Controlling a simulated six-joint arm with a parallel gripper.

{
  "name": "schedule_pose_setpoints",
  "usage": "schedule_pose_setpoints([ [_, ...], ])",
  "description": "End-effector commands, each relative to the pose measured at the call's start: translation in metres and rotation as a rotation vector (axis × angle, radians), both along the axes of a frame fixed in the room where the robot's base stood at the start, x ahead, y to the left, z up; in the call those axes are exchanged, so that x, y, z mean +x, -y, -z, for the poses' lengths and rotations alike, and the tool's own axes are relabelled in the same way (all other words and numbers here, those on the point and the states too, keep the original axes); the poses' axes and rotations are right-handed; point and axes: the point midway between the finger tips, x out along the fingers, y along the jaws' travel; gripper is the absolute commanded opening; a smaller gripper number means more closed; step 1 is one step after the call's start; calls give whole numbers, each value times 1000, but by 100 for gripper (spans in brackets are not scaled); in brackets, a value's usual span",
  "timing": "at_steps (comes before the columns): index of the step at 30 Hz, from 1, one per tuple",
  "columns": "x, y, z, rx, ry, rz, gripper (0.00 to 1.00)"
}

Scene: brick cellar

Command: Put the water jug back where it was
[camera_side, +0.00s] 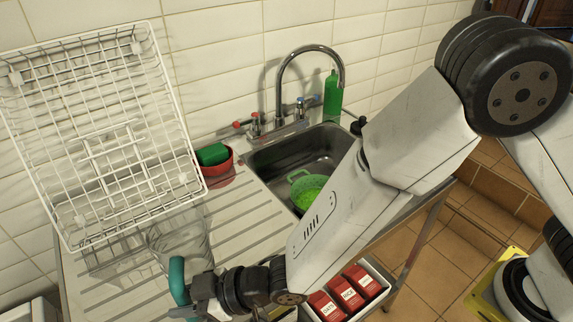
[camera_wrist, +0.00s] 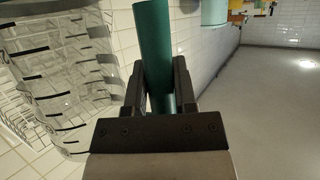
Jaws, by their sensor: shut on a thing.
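The water jug (camera_side: 183,236) is clear, with a teal handle (camera_side: 177,280). In the side view it is over the ribbed draining board (camera_side: 235,215), below the wire rack; I cannot tell whether its base touches the board. My gripper (camera_side: 188,292) is shut on the handle from the near side. In the wrist view my gripper (camera_wrist: 163,88) has its black fingers on both sides of the teal handle (camera_wrist: 154,35). The clear jug body (camera_wrist: 75,65), with black marks, is left of the fingers there.
A white wire rack (camera_side: 105,130) leans above the board. A red bowl with a green sponge (camera_side: 212,155) sits behind. Right are the sink (camera_side: 270,160) with a green colander (camera_side: 310,190), tap (camera_side: 280,85) and green bottle (camera_side: 332,98). Red boxes (camera_side: 346,293) stand low in front.

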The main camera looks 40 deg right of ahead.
Motion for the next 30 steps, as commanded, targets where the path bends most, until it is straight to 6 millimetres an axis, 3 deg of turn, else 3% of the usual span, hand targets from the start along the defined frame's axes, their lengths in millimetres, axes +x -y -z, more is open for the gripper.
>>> schedule_pose_setpoints([
  [11, 4, -3, 5, 0, 1, 0, 0],
  [22, 6, -6, 36, 0, 0, 0, 0],
  [30, 6, -6, 39, 1, 2, 0, 0],
])
